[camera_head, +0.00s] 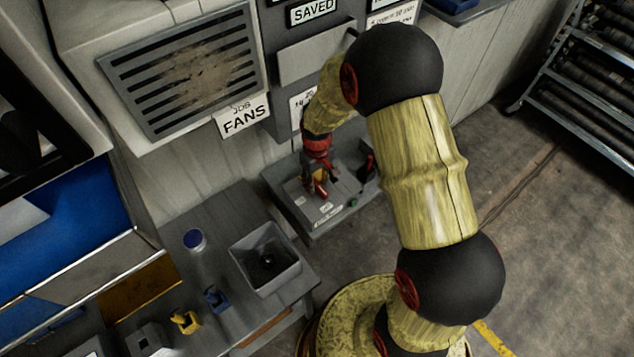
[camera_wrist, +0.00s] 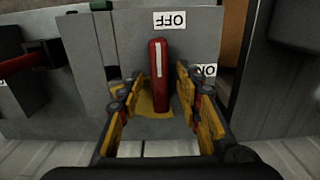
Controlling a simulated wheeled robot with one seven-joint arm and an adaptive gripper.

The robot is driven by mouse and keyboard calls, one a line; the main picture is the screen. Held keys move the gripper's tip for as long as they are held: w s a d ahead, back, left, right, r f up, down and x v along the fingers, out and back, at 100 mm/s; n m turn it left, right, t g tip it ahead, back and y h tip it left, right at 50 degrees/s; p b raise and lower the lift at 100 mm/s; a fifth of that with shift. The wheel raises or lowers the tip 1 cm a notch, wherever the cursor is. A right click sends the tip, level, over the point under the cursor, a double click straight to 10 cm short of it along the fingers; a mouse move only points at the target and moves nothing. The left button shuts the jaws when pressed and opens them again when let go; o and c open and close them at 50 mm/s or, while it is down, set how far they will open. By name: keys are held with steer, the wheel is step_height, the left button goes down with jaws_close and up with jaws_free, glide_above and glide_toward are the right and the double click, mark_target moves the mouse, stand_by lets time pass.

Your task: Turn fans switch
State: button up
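A red lever (camera_wrist: 160,78) with a white stripe stands on a grey plate in the wrist view. An OFF label (camera_wrist: 170,20) is beyond its far end, and a partly hidden ON label (camera_wrist: 205,70) is to its right. My gripper (camera_wrist: 168,88) is open, with its yellow fingers on either side of the lever. A gap shows at the right finger; whether the left fingertip touches is unclear. In the head view my gripper (camera_head: 315,186) is low over the grey switch box (camera_head: 345,205). The FANS sign (camera_head: 243,118) hangs below a vent.
Another red lever (camera_head: 369,163) is at the box's right side. A grey bin (camera_head: 265,259), a blue-lidded jar (camera_head: 195,240) and small blue and yellow items stand on the table at left. A metal rack (camera_head: 590,80) is at upper right. Open floor lies at right.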

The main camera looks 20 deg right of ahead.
steer(key=shift+c, duration=0.8)
steer(key=c, duration=0.7)
jaws_close()
